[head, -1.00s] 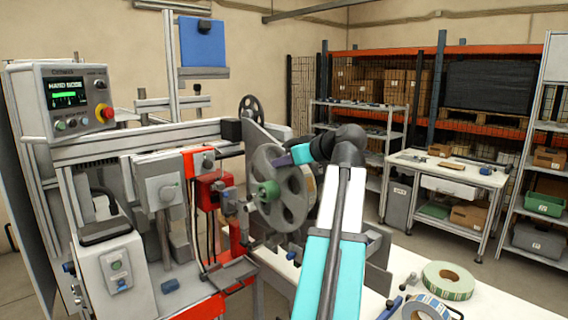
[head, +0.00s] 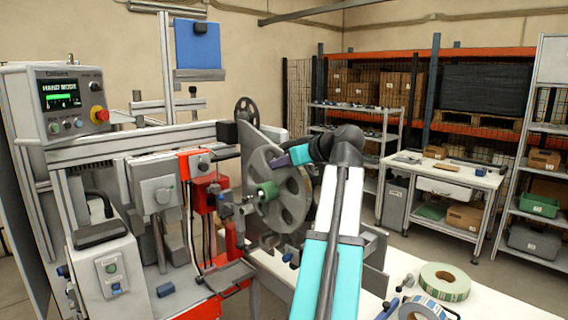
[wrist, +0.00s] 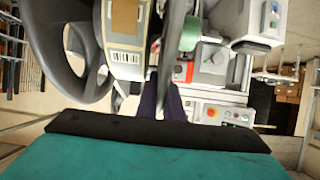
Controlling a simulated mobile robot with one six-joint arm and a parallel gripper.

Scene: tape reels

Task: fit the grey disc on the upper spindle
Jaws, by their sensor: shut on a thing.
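The grey disc (head: 292,207), a spoked reel with large openings, stands upright at the front of the machine in the head view. Its rim and an opening fill the upper left of the wrist view (wrist: 45,45). My gripper (head: 287,157) is shut on the disc's upper rim; its purple finger also shows in the wrist view (wrist: 168,98).
A smaller dark wheel (head: 247,111) is behind the disc. The machine's control panel (head: 73,100) is at the left. Tape rolls (head: 445,281) lie on the white table (head: 482,297) at the lower right. A workbench and shelves stand farther back.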

